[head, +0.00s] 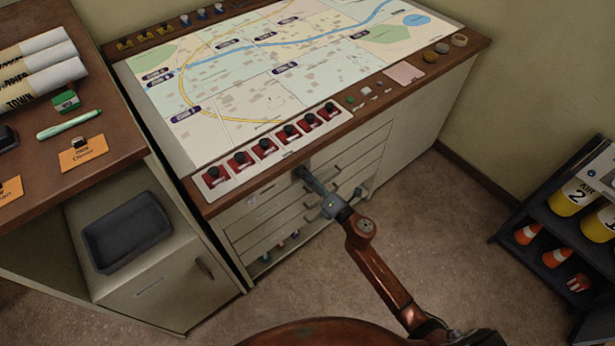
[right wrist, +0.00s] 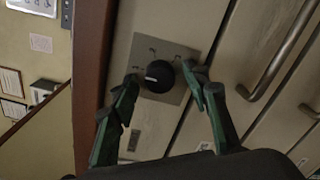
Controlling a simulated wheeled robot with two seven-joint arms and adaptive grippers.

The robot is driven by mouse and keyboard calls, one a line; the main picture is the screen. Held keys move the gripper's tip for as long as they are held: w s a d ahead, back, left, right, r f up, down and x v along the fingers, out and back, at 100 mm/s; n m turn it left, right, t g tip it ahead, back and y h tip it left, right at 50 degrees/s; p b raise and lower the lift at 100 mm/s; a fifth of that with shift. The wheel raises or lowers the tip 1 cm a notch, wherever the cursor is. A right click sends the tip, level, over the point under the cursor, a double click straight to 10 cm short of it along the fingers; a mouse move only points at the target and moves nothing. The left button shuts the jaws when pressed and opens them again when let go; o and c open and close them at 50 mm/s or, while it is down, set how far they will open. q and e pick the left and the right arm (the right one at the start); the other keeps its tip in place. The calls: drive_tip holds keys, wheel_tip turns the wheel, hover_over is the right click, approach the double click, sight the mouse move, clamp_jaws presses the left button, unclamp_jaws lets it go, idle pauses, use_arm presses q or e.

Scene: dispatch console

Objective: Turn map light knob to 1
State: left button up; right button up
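The map light knob (right wrist: 160,77) is a round black knob with a white mark, on a square grey plate (right wrist: 177,52) on the cabinet front. Its white mark points to the left in the right wrist view. Small labels on the plate are too small to read. My right gripper (right wrist: 163,80) is open, with one finger on each side of the knob. The right finger is very close to it; I cannot tell whether it touches. In the head view, my right gripper (head: 302,173) is at the map table's front, and the knob is hidden there. My left gripper is out of view.
The map table (head: 432,75) has a row of red switches (head: 265,147) along its front edge, above the gripper. Drawer handles (right wrist: 282,55) stick out beside the knob plate. A desk (head: 115,150) stands at left and a dark shelf (head: 545,235) at right.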

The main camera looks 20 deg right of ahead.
drive_tip(key=v, duration=1.2)
idle(0.5)
